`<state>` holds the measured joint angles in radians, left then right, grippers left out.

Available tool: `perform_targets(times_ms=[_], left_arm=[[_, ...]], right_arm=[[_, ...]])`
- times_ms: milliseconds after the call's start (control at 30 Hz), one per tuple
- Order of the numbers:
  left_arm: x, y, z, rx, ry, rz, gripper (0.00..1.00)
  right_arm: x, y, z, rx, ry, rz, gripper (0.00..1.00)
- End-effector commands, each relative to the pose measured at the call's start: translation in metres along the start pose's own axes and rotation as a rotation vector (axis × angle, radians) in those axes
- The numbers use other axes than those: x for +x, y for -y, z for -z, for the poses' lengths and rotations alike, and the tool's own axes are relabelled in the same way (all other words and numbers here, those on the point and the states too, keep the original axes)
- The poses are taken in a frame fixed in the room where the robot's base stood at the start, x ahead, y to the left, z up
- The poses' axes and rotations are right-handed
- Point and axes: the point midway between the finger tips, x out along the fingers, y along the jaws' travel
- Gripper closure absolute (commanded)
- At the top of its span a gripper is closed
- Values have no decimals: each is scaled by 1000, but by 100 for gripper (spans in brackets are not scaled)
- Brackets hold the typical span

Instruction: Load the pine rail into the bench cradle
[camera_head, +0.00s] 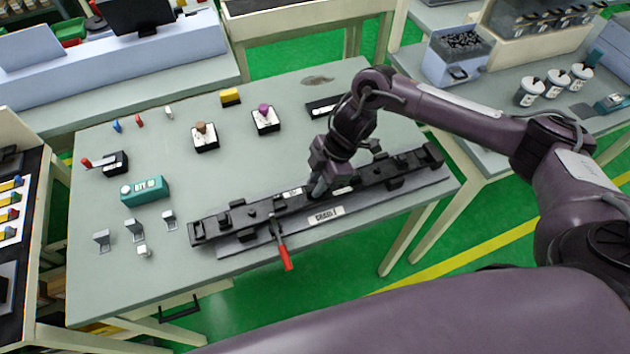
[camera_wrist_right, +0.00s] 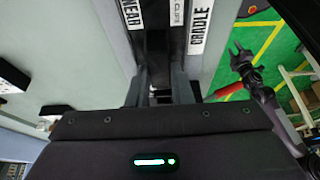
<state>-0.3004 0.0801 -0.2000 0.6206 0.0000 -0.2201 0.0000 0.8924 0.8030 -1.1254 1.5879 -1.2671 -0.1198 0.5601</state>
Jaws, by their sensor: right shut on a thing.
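A long black bar (camera_head: 385,177) with small dark blocks on its top lies along the bench cradle (camera_head: 275,238), a grey base at the table's front edge with a CRADLE label. I take it for the rail, though no pine colour shows. My right gripper (camera_head: 318,189) reaches down onto its middle. In the right wrist view the fingers (camera_wrist_right: 158,92) are shut on a dark part between the NEAR and CRADLE labels; the grip itself is partly hidden. My left gripper (camera_wrist_right: 243,55) shows small in the wrist view, over the floor, with its prongs apart.
A red-handled lever (camera_head: 286,256) sticks out from the cradle's front. A teal box (camera_head: 146,191), small grey brackets (camera_head: 135,230) and button boxes (camera_head: 265,120) stand on the table (camera_head: 240,160) behind and left. The table's middle is mostly clear.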

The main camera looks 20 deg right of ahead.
Motion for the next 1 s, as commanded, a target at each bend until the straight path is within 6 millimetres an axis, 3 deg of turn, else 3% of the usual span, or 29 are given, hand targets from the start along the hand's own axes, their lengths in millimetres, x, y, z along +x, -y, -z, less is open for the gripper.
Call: perform_targets(times_ms=[633,667,800,1000], left_arm=[[0,0,0,0,0,0,62],[0,0,0,0,0,0,62],[0,0,0,0,0,0,62],[0,0,0,0,0,0,62]], right_arm=[[-3,0,-9,2,5,-2,100],[-3,0,-10,2,5,-2,76],[-3,0,-9,2,3,-1,58],[-3,0,-8,1,1,-1,55]])
